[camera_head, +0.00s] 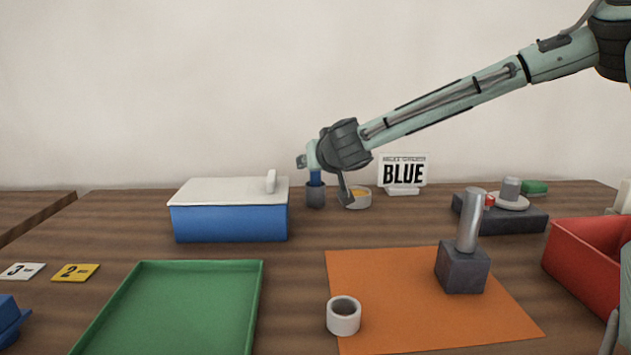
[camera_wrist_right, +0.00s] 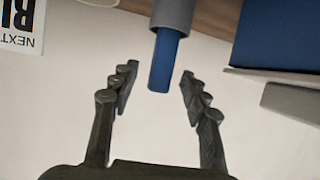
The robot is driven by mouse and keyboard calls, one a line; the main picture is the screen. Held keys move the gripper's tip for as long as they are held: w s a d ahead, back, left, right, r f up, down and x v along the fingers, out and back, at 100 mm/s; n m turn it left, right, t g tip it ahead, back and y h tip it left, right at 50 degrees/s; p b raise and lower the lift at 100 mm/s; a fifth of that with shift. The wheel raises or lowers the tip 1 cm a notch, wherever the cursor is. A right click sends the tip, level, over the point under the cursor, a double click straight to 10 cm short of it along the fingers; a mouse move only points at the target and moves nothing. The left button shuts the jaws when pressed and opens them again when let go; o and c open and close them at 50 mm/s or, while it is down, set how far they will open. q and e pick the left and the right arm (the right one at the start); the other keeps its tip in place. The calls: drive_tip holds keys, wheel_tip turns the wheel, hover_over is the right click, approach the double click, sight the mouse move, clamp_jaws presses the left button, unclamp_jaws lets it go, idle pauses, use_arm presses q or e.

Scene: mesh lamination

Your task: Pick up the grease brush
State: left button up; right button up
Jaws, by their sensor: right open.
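The grease brush shows as a blue handle (camera_head: 316,179) standing upright in a small dark grey cup (camera_head: 316,198), behind and right of the blue box. In the right wrist view the blue handle (camera_wrist_right: 162,65) points out of the grey cup (camera_wrist_right: 172,13), and its end lies between the open fingers. My right gripper (camera_head: 325,179) is at the handle from the right, with one finger seen in front of the pot. It also shows open in the right wrist view (camera_wrist_right: 155,84), with gaps beside the handle on both sides. The brush's lower end is hidden in the cup. My left gripper is out of view.
A blue box with a white lid (camera_head: 228,218) stands left of the cup. A small pot (camera_head: 358,202) and a "BLUE" sign (camera_head: 403,172) stand to its right. A green tray (camera_head: 175,310), an orange mat (camera_head: 400,285) with a roller-like block, and a red bin (camera_head: 578,270) lie nearer.

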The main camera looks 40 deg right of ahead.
drive_tip(key=shift+x, duration=1.15)
clamp_jaws()
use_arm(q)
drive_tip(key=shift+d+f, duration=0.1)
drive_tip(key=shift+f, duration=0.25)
use_arm(e)
drive_tip(key=shift+s+r, duration=0.1)
drive_tip(key=shift+r, duration=0.1)
drive_tip(key=shift+s+a+r, duration=0.1)
drive_tip(key=shift+a+r, duration=0.05)
drive_tip(key=shift+r, duration=0.2)
wheel_tip(320, 180, up, 6)
drive_tip(key=shift+r, duration=0.2)
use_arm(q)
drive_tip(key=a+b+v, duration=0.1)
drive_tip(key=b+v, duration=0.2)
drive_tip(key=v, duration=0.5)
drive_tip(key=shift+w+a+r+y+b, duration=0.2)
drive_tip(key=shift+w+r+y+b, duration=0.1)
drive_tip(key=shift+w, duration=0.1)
use_arm(e)
drive_tip(key=s+a, duration=0.5)
drive_tip(key=s, duration=0.3)
drive_tip(key=s+a, duration=0.5)
drive_tip(key=s, duration=0.3)
drive_tip(key=shift+s+f, duration=0.25)
drive_tip(key=shift+s, duration=0.15)
